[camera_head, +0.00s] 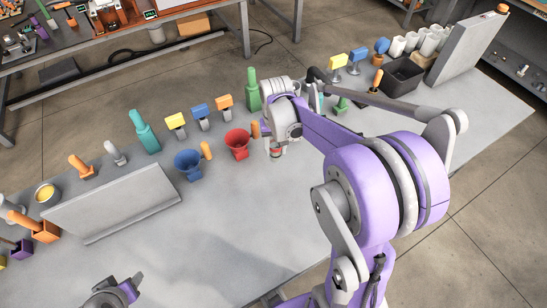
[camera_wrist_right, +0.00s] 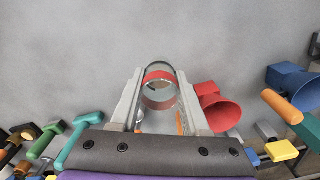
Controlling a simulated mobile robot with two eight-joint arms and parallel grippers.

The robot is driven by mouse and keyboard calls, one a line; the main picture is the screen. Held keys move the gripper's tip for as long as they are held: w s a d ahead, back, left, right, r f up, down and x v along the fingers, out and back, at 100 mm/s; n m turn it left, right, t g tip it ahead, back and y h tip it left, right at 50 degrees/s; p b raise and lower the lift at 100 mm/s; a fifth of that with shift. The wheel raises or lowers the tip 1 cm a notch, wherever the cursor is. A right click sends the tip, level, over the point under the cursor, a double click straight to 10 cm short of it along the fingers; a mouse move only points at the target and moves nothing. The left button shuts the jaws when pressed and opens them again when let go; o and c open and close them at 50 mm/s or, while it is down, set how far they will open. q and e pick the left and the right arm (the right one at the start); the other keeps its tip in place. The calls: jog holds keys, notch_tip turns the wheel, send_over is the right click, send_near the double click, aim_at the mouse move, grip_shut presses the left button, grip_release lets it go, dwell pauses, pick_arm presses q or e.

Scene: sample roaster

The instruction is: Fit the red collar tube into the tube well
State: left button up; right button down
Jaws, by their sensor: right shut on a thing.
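My right gripper (camera_head: 279,146) is low over the grey table, just right of a red funnel-like cup. In the right wrist view its two fingers (camera_wrist_right: 159,90) are shut on the sides of a clear tube with a red collar band (camera_wrist_right: 159,77). In the head view the red band (camera_head: 277,153) shows small below the gripper; the arm hides part of that area. I cannot make out the tube well in either view. My left gripper (camera_head: 117,292) shows only partly at the bottom left, and its fingers are unclear.
A red cup (camera_head: 237,143) and a blue cup (camera_head: 187,164) stand left of my right gripper. Several coloured-handled tools line the table's back. Slanted grey panels (camera_head: 115,203) stand left and far right. A dark bin (camera_head: 402,78) is at the back right. The middle front table is clear.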

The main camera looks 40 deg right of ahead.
aim_at(276, 154)
notch_tip(276, 154, down, 3)
jog(key=shift+s+f, duration=0.1)
jog(key=shift+s, duration=0.05)
jog(key=shift+f, duration=2.15)
jog(key=shift+f, duration=0.1)
jog(key=shift+f+b, duration=0.15)
jog(key=shift+b, duration=0.2)
jog(key=shift+c, duration=1.9)
grip_release()
